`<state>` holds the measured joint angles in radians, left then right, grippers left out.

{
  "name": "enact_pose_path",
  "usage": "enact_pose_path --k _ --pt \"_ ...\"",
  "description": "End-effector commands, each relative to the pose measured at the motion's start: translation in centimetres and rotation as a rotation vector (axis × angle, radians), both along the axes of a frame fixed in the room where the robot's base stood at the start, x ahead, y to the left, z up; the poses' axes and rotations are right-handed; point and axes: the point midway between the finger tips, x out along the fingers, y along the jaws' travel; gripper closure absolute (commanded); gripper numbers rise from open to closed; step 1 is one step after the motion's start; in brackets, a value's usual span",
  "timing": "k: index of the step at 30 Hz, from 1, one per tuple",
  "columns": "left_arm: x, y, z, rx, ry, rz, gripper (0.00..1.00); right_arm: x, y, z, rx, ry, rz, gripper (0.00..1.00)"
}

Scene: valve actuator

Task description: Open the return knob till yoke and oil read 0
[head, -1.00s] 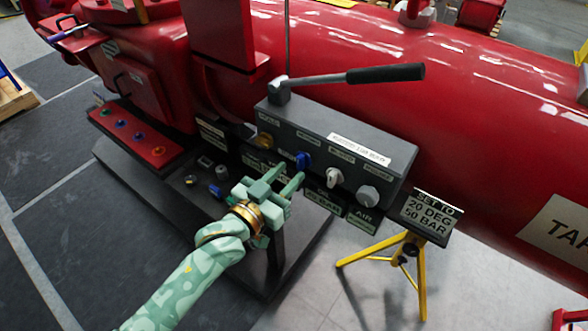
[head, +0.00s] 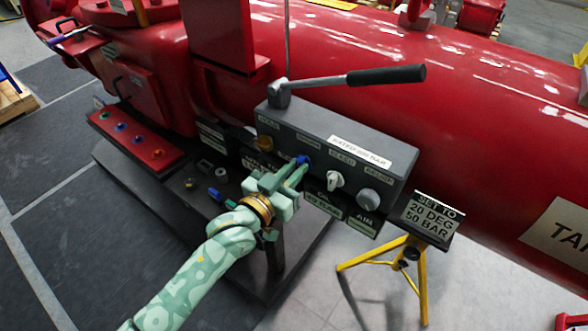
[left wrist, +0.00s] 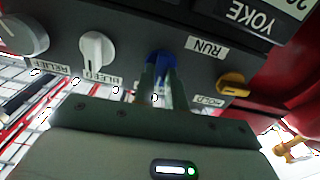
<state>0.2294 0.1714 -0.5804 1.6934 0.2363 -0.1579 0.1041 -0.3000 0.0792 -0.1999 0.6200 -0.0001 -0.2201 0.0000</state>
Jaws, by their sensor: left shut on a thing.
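The blue knob (head: 304,159) is on the front of the grey valve box (head: 322,128), between the yellow knob (head: 265,143) and the white knob (head: 335,180). My left gripper (head: 296,170) is shut on it. In the left wrist view the fingers (left wrist: 158,88) close around the blue knob (left wrist: 161,56), and its own label is hidden behind them. A RUN tag (left wrist: 207,47) sits beside it. The YOKE plate (left wrist: 253,17) shows upside down, with part of a number at the frame edge. The oil reading cannot be made out. My right gripper is out of view.
A grey RELIEF knob (head: 369,199) is at the box's right end, and a black-handled lever (head: 385,74) extends above the box. A yellow stand holds a sign (head: 430,216) reading 20 DEG, 50 BAR. The red tank (head: 480,130) fills the back.

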Motion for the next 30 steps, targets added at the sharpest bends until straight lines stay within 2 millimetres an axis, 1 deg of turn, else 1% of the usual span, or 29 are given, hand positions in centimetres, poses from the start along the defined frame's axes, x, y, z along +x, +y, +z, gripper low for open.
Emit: enact_pose_path --k 5,11,15,21,30 --pt "0.0 0.0 0.2 -0.049 0.034 0.001 1.00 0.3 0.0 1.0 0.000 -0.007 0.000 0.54" --pt "0.0 0.1 0.4 -0.164 0.113 0.001 1.00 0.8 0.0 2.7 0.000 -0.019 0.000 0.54" --pt "0.1 0.1 0.4 -0.270 0.185 0.001 1.00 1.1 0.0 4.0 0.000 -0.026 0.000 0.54" --pt "0.1 0.2 0.3 -0.429 0.291 0.001 1.00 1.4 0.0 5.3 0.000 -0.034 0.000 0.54" --pt "0.2 0.3 0.0 -0.666 0.452 0.002 1.00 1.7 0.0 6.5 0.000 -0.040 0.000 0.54"
